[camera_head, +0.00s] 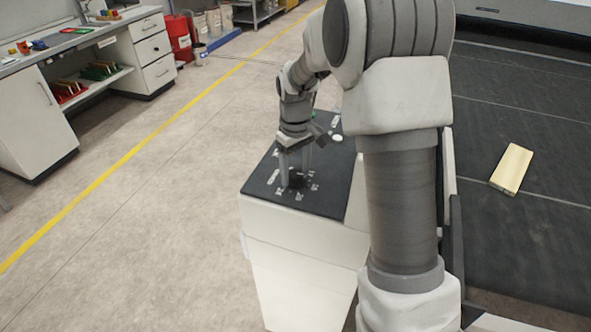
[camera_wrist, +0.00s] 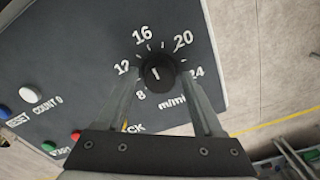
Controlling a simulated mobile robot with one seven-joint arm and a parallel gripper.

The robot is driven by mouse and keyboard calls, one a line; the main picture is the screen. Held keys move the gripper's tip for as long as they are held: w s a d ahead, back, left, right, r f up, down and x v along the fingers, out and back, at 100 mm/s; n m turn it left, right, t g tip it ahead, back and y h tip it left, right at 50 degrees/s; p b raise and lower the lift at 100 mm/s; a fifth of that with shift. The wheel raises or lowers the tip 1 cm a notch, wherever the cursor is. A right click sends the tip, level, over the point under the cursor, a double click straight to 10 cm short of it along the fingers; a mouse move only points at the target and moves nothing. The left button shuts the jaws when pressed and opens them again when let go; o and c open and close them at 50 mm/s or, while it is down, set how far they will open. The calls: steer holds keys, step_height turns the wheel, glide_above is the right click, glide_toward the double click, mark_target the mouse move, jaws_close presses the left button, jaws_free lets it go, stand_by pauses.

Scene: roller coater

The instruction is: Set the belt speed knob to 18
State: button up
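The belt speed knob (camera_wrist: 158,73) is a round black knob with a white pointer mark, on a dark panel (camera_wrist: 75,55). White numbers ring it: 8, what looks like 12, 16, 20 and 24, with "m/min" below. The mark appears to lie roughly along the line towards 16; its exact reading is hard to tell. My gripper (camera_wrist: 161,75) points down at the panel, one finger on each side of the knob, with a small gap seeming to show on each side. In the head view my gripper (camera_head: 296,170) stands over the knob (camera_head: 296,181), partly hiding it.
The panel tops a white console (camera_head: 300,245). White, blue, red and green buttons sit on the panel, including a white one (camera_wrist: 31,94). A dark conveyor belt (camera_head: 530,230) with a wooden board (camera_head: 512,169) lies right. Open floor and a workbench (camera_head: 75,40) lie left.

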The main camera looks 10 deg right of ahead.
mark_target(296, 173)
jaws_close()
steer(key=shift+m, duration=2.8)
steer(key=shift+o, duration=1.3)
jaws_free()
step_height(296, 173, up, 18)
steer(key=shift+f, duration=0.25)
